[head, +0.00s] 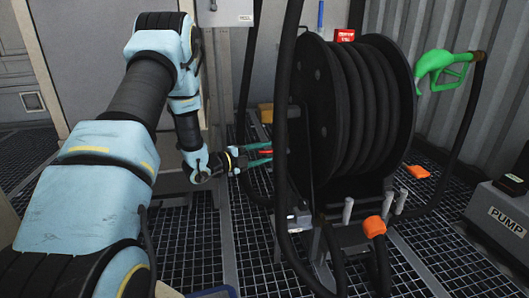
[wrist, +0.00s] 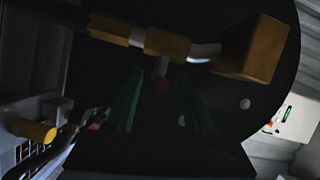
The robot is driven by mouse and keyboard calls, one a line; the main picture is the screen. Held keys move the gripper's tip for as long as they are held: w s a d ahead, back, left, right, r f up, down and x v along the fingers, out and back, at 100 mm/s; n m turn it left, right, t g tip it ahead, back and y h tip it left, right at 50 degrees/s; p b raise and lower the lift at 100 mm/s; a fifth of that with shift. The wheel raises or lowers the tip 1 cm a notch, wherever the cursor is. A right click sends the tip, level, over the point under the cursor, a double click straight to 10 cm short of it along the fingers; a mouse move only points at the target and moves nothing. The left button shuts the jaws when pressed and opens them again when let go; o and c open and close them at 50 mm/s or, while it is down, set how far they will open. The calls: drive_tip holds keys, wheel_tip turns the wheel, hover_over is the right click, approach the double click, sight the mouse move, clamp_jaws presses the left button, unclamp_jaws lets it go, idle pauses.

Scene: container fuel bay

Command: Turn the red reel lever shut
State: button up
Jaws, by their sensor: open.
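The red reel lever (head: 265,152) shows as a small red piece between my gripper's green fingers in the head view, at the left side of the black hose reel (head: 322,80). In the wrist view a small red end (wrist: 161,84) on a short stem lies between the fingers, near their tips, below a brass-coloured fitting (wrist: 167,45). My gripper (head: 267,154) is open, with one finger on each side of the red piece. I cannot tell whether either finger touches it. The wrist view is dark, and the lever's full shape is hidden.
A brass-coloured block (wrist: 252,48) sits beside the fitting. Black hose (head: 283,130) hangs just right of my gripper. A green nozzle (head: 440,68), an orange-capped hose end (head: 374,227) and a pump box (head: 500,212) are farther right. Dark grating (head: 190,235) covers the floor.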

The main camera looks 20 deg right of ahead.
drive_tip(key=p+v, duration=0.3)
drive_tip(key=v, duration=0.7)
drive_tip(key=shift+a, duration=0.25)
drive_tip(key=shift+r, duration=0.15)
